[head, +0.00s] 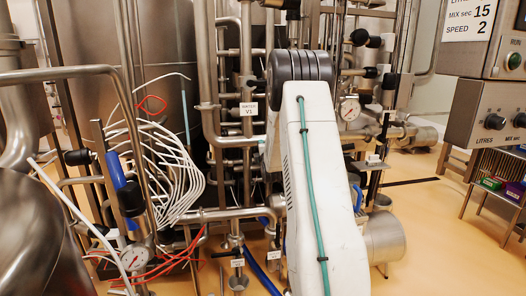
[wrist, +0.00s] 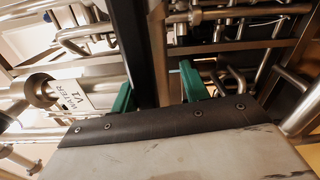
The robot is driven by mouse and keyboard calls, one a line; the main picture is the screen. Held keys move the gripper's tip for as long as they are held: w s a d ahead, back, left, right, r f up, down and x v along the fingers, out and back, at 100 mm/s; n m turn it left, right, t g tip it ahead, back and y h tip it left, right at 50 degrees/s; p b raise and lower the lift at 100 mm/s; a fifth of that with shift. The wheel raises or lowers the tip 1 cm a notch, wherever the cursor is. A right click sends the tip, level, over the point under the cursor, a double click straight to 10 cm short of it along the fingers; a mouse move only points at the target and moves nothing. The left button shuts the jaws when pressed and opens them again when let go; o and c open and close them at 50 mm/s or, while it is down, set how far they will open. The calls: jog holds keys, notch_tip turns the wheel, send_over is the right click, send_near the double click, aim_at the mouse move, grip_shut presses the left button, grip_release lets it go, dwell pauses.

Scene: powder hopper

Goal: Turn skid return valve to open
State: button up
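My gripper (wrist: 158,88) shows in the wrist view as two green fingers standing well apart. A dark upright post (wrist: 135,35) shows in line with the gap; I cannot tell its distance, and nothing is clearly held. In the head view my arm hides the gripper. No label reading skid return shows, so I cannot tell which handle is that valve. A label reading WATER V1 (head: 248,109) hangs on the pipework left of my arm. The same label (wrist: 72,98) is left of the fingers in the wrist view. Small tags (head: 237,263) low down are unreadable.
Pipes and a bundle of white hoses (head: 175,165) crowd the left. A pressure gauge (head: 349,109) is right of my arm; another gauge (head: 135,258) is low left. A control box (head: 487,115) stands at the right edge. Orange floor (head: 440,225) is open at lower right.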

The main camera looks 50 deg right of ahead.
jog(key=v, duration=0.8)
dwell(0.5)
